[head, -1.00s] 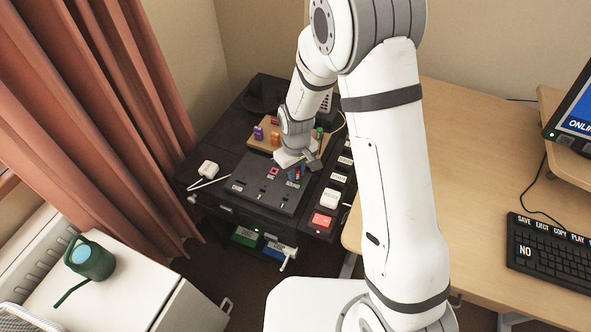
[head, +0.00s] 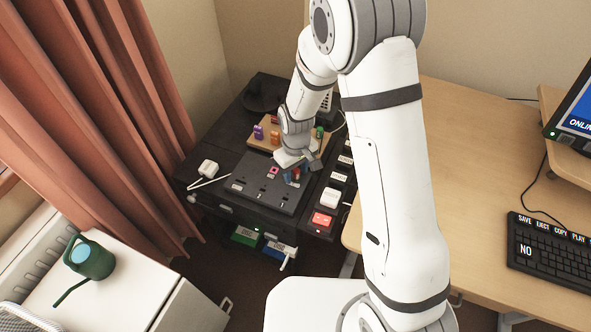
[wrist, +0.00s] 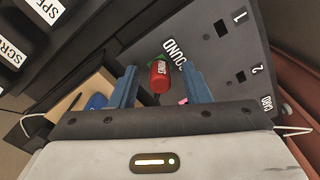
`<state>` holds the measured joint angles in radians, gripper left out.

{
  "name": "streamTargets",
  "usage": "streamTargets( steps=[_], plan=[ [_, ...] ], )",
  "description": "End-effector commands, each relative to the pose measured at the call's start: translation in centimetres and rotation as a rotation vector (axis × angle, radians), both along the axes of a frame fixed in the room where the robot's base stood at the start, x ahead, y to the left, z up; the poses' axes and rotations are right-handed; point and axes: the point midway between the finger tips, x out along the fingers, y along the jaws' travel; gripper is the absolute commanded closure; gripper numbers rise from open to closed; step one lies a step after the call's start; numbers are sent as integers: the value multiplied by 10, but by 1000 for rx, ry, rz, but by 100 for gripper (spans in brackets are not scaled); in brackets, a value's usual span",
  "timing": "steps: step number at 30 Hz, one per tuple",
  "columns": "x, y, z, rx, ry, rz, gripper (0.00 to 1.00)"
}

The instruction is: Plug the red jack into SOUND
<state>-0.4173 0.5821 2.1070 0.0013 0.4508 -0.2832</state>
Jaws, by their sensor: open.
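The red jack (wrist: 160,78) stands at the black panel (wrist: 225,45), right beside the SOUND label (wrist: 175,53). A bit of green (wrist: 153,62) shows at its base, and the jack appears to sit in that socket; how deep it sits is hidden. My gripper (wrist: 160,72) is open, its blue fingers spread on both sides of the jack with gaps between. In the head view my gripper (head: 297,174) is low over the right part of the panel (head: 250,189), and only a little red shows by the fingers.
A wooden rack (head: 262,144) behind the panel holds a purple jack (head: 258,132), an orange jack (head: 275,139) and a green jack (head: 319,132). A white adapter (head: 208,167) lies to the left.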

Motion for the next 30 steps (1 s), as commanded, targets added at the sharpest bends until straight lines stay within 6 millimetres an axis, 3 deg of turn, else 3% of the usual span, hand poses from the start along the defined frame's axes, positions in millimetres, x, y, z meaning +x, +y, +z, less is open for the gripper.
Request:
streamTargets(
  steps=[5,15,26,30],
  plan=[
    [1,0,16,2,-4,0,57],
    [1,0,69,1,-3,0,57],
    [0,-2,81,1,-2,-5,57],
    [-3,-18,107,8,-19,-52,57]
  ],
)
